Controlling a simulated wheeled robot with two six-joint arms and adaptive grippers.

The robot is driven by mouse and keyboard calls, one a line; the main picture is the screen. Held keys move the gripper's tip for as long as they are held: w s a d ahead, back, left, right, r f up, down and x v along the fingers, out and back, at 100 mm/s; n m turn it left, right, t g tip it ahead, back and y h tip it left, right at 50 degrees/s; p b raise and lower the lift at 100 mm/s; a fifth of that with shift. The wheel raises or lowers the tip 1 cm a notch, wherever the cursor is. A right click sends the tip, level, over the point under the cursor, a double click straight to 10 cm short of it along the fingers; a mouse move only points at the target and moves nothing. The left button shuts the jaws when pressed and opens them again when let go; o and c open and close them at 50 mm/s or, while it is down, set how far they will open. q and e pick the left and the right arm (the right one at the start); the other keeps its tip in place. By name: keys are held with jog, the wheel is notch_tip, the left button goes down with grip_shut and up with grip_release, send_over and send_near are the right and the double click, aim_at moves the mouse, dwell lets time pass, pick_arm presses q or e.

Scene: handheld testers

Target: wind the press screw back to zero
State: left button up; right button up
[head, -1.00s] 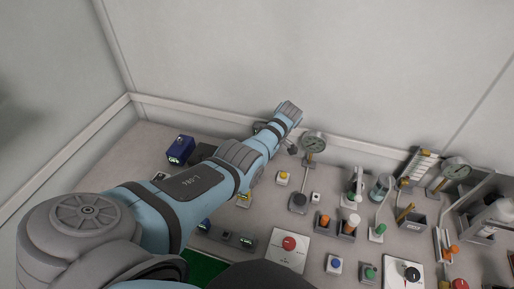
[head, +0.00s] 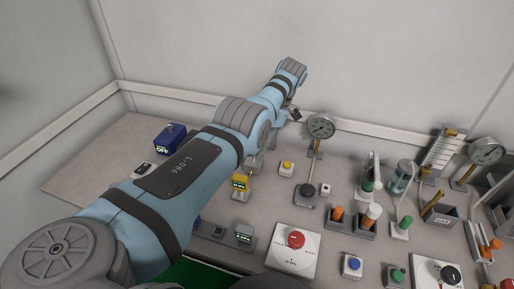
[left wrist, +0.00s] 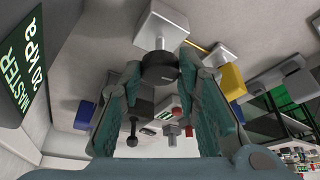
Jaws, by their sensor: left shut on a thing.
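In the left wrist view, a black round knob (left wrist: 160,68), which looks like the press screw's knob, sits on a short neck below a pale block (left wrist: 160,30). My left gripper (left wrist: 165,75) is shut on this knob, with a teal-padded finger on each side of it. In the head view my left arm reaches to the back wall and hides most of the press and the fingers. My right gripper is in neither view.
In the head view a dial gauge (head: 321,127) stands right of my left wrist. A blue box (head: 170,138) and a yellow tester (head: 241,182) flank the arm. A white panel with a red knob (head: 296,239) lies in front. The right side is crowded; the left tabletop (head: 95,165) is clear.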

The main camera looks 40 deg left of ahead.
pick_arm(q)
jog(key=shift+s+f, duration=0.15)
jog(key=shift+f, duration=0.05)
jog(key=o, duration=1.2)
jog(key=shift+r, duration=0.1)
notch_tip(320, 180, up, 10)
jog(key=shift+c, duration=0.2)
